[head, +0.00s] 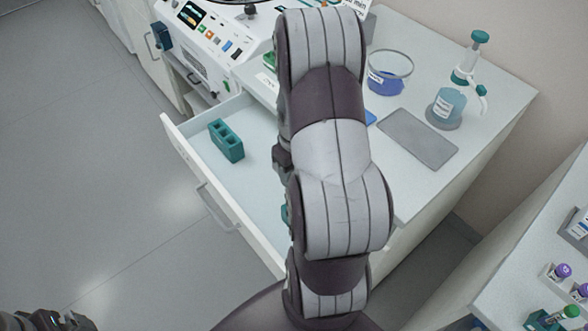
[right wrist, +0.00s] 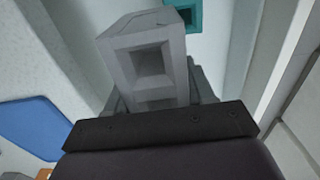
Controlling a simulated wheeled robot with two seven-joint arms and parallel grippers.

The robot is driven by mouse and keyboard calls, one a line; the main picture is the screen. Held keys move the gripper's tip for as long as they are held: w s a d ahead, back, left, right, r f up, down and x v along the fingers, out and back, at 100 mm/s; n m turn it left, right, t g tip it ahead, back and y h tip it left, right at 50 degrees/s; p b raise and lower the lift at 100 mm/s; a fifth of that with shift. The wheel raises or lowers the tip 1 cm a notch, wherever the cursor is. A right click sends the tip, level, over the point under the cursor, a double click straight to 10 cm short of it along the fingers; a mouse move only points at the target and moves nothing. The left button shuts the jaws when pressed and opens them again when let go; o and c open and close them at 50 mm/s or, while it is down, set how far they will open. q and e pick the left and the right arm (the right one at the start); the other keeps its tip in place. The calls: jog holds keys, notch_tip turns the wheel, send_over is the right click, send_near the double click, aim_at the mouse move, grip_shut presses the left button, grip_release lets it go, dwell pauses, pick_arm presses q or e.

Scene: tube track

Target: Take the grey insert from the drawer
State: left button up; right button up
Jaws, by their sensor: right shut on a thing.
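A grey insert (right wrist: 148,55) with square openings fills the middle of the right wrist view. My right gripper (right wrist: 158,90) is shut on it, one finger on each side. My right arm crosses the middle of the head view and hides the grey insert and most of that gripper there. The open drawer (head: 202,182) has pale walls and a handle on its front. I cannot tell how high the insert is above the drawer floor. My left gripper (head: 45,321) is only partly seen at the bottom left corner of the head view, and its jaws are unclear.
A teal insert (head: 226,140) lies in the drawer; another teal piece (head: 285,215) peeks out beside my arm. On the counter are a glass dish (head: 390,72), a teal dispenser bottle (head: 447,108), a grey mat (head: 418,138) and a white machine (head: 205,40). Tubes stand at the right.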

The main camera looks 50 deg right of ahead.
jog(key=shift+r+p, duration=2.35)
jog(key=shift+r, duration=0.25)
jog(key=shift+f, duration=0.1)
